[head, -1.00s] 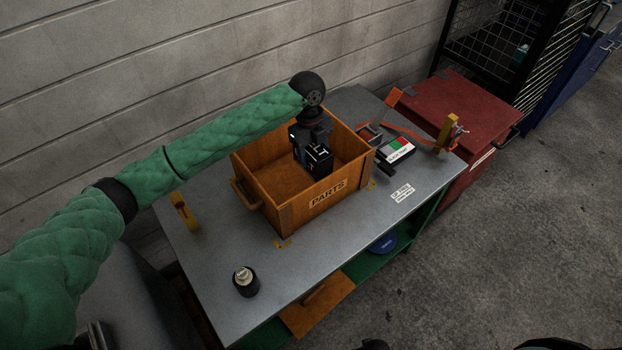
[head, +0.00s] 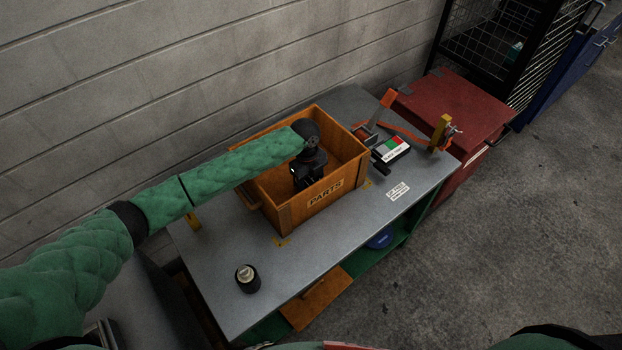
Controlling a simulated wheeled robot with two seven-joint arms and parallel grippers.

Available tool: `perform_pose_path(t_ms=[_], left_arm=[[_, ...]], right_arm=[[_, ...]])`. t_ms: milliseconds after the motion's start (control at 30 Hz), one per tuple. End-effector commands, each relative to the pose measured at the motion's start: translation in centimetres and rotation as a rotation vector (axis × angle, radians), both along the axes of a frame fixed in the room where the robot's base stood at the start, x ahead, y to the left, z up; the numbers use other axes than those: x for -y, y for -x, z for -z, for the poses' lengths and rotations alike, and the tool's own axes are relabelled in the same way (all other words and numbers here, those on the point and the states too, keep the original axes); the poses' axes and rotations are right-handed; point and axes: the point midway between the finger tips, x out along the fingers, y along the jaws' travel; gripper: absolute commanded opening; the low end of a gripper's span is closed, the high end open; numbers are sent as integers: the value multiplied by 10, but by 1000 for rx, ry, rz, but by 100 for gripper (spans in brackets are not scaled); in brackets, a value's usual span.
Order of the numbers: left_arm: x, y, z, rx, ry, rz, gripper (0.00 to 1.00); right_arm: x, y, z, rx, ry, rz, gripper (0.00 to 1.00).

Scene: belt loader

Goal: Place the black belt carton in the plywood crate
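The plywood crate (head: 288,217), labelled PARTS, stands open on the grey workbench. My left arm reaches over its left wall, and my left gripper (head: 308,176) points down inside it. The black belt carton (head: 311,183) is at the gripper, inside the crate walls and mostly hidden by the wrist. The gripper appears shut on it, though the fingertips are hard to make out. I cannot tell whether the carton touches the crate floor. My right gripper is not in view.
A black bottle with a pale cap (head: 248,279) stands at the bench's front left. A black box with a red, green and white label (head: 391,149) and a yellow clamp post (head: 439,131) are right of the crate. A red cabinet (head: 457,107) adjoins the bench.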

Motion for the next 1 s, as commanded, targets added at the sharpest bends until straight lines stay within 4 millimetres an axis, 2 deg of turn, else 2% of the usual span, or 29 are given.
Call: perform_pose_path(t_ms=[333,367,433,467,833,967,1000], left_arm=[[0,-1,3,1,1,0,21],[0,0,3,1,1,0,60],[0,0,2,1,1,0,74],[0,0,2,1,1,0,76],[0,-1,-2,1,0,0,76],[-1,-4,-16,3,2,0,76],[-2,-4,-22,3,2,2,76]], right_arm=[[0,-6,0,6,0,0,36],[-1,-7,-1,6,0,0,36],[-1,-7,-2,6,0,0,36],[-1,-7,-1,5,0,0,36],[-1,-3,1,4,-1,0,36],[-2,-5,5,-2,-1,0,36],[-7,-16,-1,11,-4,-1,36]])
